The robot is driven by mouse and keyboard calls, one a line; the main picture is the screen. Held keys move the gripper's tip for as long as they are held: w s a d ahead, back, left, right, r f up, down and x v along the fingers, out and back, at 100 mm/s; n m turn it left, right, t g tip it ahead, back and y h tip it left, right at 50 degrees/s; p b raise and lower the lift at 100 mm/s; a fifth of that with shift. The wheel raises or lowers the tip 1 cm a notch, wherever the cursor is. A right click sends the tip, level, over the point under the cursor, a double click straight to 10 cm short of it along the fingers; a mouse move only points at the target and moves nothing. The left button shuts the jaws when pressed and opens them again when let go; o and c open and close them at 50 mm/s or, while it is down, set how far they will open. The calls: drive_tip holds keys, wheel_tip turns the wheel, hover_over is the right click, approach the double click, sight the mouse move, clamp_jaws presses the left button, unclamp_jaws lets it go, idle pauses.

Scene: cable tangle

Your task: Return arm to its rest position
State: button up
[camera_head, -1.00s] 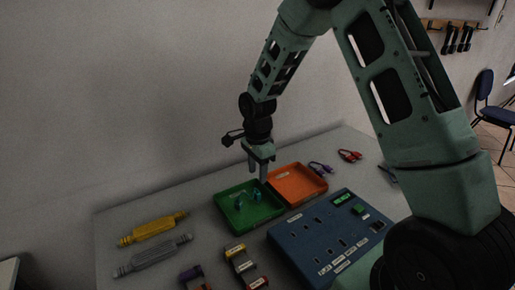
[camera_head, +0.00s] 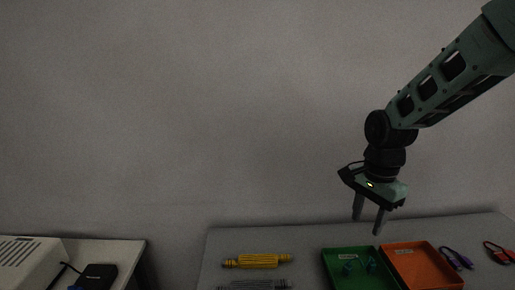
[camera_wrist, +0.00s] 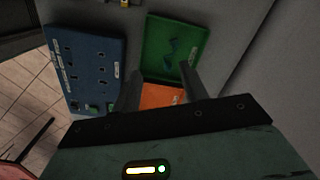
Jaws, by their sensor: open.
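My gripper (camera_head: 368,216) hangs from my arm with its two fingers apart and empty, pointing down above the table behind the trays. In the wrist view, the gripper (camera_wrist: 160,85) shows its two fingers spread over the trays. The green tray (camera_head: 332,262) holds small teal pieces (camera_head: 359,267); it also shows in the wrist view (camera_wrist: 150,40). The orange tray (camera_head: 425,265) sits to its right and is partly hidden by a finger in the wrist view (camera_wrist: 155,97).
A yellow cable tool (camera_head: 257,261) and a grey one (camera_head: 254,285) lie left on the table. Purple (camera_head: 456,259) and red (camera_head: 497,252) cables lie right. A blue socket panel (camera_wrist: 88,65) stands beside the trays. A side table (camera_head: 112,250) holds a black box (camera_head: 97,277).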

drive_tip(key=s+a+n, duration=0.6)
drive_tip(key=s+n, duration=0.4)
drive_tip(key=s, duration=0.2)
drive_tip(key=s+a+r+n, duration=0.1)
drive_tip(key=s+a+n, duration=0.5)
drive_tip(key=s+n, duration=0.4)
drive_tip(key=s, duration=0.3)
drive_tip(key=shift+s+a+n, duration=0.25)
drive_tip(key=shift+a+n, duration=0.15)
